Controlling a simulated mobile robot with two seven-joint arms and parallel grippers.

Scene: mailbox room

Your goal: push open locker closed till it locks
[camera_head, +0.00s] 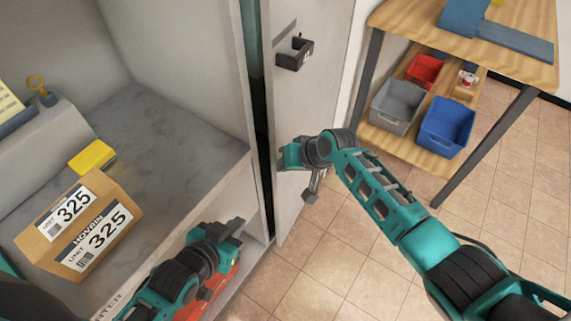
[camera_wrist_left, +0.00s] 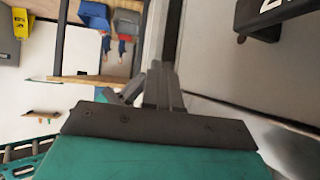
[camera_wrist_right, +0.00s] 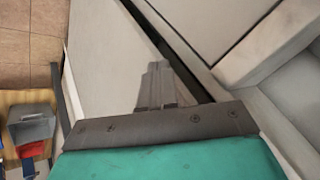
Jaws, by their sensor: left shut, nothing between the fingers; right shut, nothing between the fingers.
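The light grey locker door (camera_head: 307,112), with a dark handle (camera_head: 295,53), stands slightly ajar, with a dark gap along its left edge. My left gripper (camera_head: 234,228) is shut and empty, low in front of the locker frame, left of the door.
A grey counter (camera_head: 170,140) at the left holds a cardboard box (camera_head: 80,225) marked 325 and a yellow block (camera_head: 92,157). A wooden table (camera_head: 500,60) with grey (camera_head: 397,103) and blue bins (camera_head: 446,126) stands right. Tiled floor (camera_head: 350,235) lies between.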

